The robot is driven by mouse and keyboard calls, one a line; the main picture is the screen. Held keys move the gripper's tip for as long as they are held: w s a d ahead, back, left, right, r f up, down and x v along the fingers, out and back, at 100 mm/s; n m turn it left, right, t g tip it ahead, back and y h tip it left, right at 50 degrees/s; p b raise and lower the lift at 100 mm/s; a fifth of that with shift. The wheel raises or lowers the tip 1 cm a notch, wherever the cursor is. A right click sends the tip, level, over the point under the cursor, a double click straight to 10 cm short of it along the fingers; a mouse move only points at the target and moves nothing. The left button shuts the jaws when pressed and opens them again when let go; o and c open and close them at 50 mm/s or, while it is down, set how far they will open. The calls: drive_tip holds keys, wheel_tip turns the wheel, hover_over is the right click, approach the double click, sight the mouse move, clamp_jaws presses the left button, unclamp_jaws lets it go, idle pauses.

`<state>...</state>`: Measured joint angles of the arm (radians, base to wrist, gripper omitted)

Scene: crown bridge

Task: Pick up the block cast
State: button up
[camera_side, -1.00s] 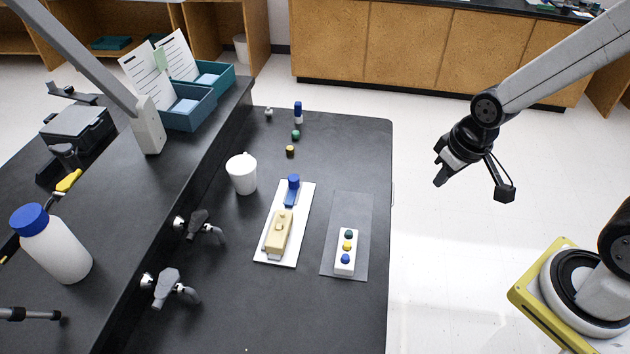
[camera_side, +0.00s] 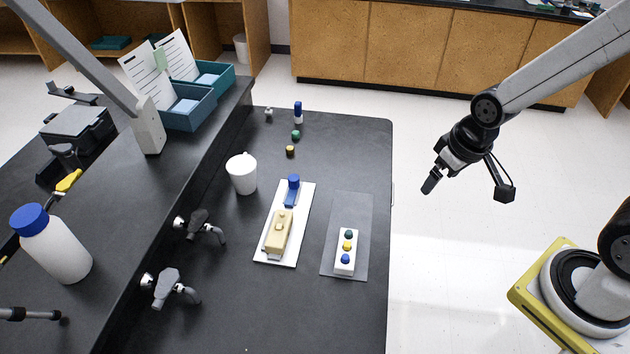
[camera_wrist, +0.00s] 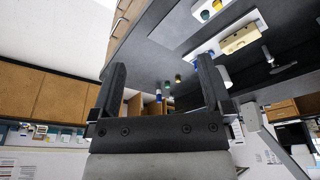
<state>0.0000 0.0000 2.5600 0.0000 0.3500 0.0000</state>
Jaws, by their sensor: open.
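The block cast, a tan block (camera_side: 278,233) with a small raised part on top, sits on a white tray (camera_side: 263,256) on the black bench. It also shows at the upper right of the wrist view (camera_wrist: 240,38). My gripper (camera_side: 430,186) hangs in the air to the right of the bench, well apart from the cast, and holds nothing. In the wrist view the two dark fingers of my gripper (camera_wrist: 162,85) stand wide apart with nothing between them.
A blue piece (camera_side: 292,190) lies at the tray's far end. A white block with coloured knobs (camera_side: 346,252) sits on a grey mat (camera_side: 350,208) to the right. A white cup (camera_side: 242,174), small bottles and taps (camera_side: 206,229) stand nearby. The bench's near end is clear.

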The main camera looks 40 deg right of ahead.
drive_tip(key=n+t+h, duration=0.2)
drive_tip(key=n+h, duration=0.6)
drive_tip(key=n, duration=1.3)
hover_over(272, 249)
drive_tip(key=s+d, duration=0.3)
drive_tip(key=d, duration=0.2)
wheel_tip(272, 249, down, 15)
drive_tip(key=a+f+n+t, duration=0.1)
drive_tip(key=a, duration=0.2)
drive_tip(key=s+a+f+n+t+h, duration=0.1)
drive_tip(key=a+f+n+t, duration=0.1)
drive_tip(key=a, duration=0.1)
drive_tip(key=a+f+n+t, duration=0.1)
drive_tip(key=a+f+n, duration=0.1)
drive_tip(key=shift+s+a+f+h, duration=0.2)
drive_tip(key=shift+a+h, duration=0.1)
drive_tip(key=shift+a, duration=0.1)
drive_tip(key=shift+s+a+f+n+t, duration=0.15)
drive_tip(key=shift+a+f+n+t, duration=0.05)
drive_tip(key=shift+a+n+t, duration=0.3)
drive_tip(key=shift+x, duration=1.4)
drive_tip(key=shift+d, duration=0.1)
